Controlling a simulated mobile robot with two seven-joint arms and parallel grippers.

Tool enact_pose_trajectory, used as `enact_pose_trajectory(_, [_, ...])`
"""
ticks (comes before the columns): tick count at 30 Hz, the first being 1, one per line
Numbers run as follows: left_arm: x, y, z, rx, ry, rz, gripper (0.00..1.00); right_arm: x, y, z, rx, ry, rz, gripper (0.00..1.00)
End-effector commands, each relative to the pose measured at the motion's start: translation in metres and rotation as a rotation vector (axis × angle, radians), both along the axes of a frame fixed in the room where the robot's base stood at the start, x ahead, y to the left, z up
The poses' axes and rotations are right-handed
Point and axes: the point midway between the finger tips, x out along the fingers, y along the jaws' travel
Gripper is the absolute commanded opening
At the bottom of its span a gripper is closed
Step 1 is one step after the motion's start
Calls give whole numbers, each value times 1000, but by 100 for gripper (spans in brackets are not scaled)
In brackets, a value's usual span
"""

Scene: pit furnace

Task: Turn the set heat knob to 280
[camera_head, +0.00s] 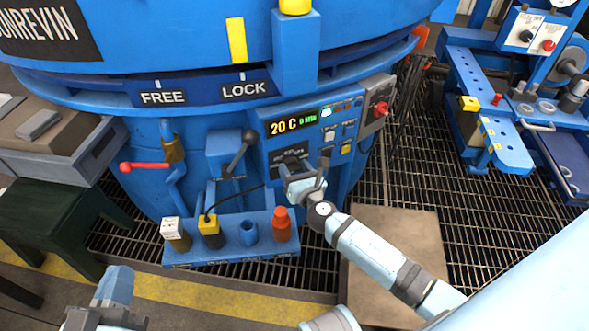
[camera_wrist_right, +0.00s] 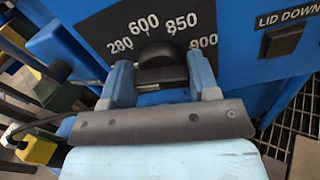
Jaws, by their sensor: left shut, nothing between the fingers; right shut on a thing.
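The set heat knob (camera_wrist_right: 158,56) is a black round-topped knob on a dark dial plate (camera_wrist_right: 100,28). The plate is marked 280, 600, 850 and 900 from left to right around the knob. My right gripper (camera_wrist_right: 160,75) is shut on the knob, one finger on each side of it. I cannot tell which mark the knob points to. In the head view my right gripper (camera_head: 304,172) is at the lower part of the control panel (camera_head: 348,118) and covers much of the dial. My left gripper (camera_head: 117,280) is shut and empty at the lower left, away from the furnace.
A red knob (camera_head: 381,109) is on the grey box at right. A dark lever (camera_head: 243,148) stands left of the panel. A blue rack (camera_head: 232,252) with several coloured items is below. A LID DOWN button (camera_wrist_right: 281,40) is beside the dial.

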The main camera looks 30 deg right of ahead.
Motion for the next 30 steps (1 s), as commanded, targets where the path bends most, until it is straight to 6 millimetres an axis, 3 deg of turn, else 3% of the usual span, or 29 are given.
enact_pose_trajectory(8, [0,0,-8,6,13,-4,0,0,0,-2,75,-5,1,32])
enact_pose_trajectory(30, [-1,-2,-46,70,121,-43,0,-1,-3,-3,597,-41,0,32])
